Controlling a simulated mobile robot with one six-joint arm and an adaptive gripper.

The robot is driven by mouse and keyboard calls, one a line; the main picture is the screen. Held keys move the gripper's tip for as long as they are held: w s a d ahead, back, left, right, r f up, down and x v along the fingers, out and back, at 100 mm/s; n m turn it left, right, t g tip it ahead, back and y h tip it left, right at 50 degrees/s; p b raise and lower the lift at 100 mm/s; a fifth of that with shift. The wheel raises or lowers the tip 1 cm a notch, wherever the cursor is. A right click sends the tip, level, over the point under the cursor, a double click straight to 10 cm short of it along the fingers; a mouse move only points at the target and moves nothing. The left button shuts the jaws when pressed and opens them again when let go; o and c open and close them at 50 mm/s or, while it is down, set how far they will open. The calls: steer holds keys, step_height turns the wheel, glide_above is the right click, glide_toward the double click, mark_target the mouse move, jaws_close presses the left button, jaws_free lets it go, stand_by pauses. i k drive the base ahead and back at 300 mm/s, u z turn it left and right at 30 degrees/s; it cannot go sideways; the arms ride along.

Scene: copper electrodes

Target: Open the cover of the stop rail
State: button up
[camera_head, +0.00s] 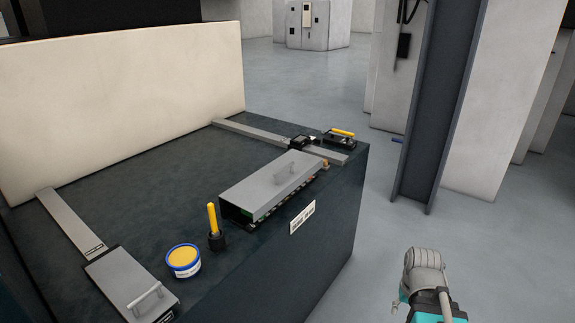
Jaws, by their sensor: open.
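A long grey metal cover (262,190) with a small handle (286,170) on top lies closed along the front edge of the dark workbench. Green and dark parts show beneath its edge. A second grey cover (118,280) with a raised bar handle (145,299) sits at the lower left and is cut by the picture's bottom edge. No readable name shows which one is the stop rail. A part of my arm shows at the lower right, apart from the bench. My gripper's fingers are not visible.
A cream wall panel (120,95) stands behind. A steel column (437,110) rises at right. Open floor lies right of the bench.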

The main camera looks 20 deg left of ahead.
mark_target(259, 193)
steer(key=z, duration=0.05)
steer(key=i, duration=0.9)
steer(key=u, duration=0.1)
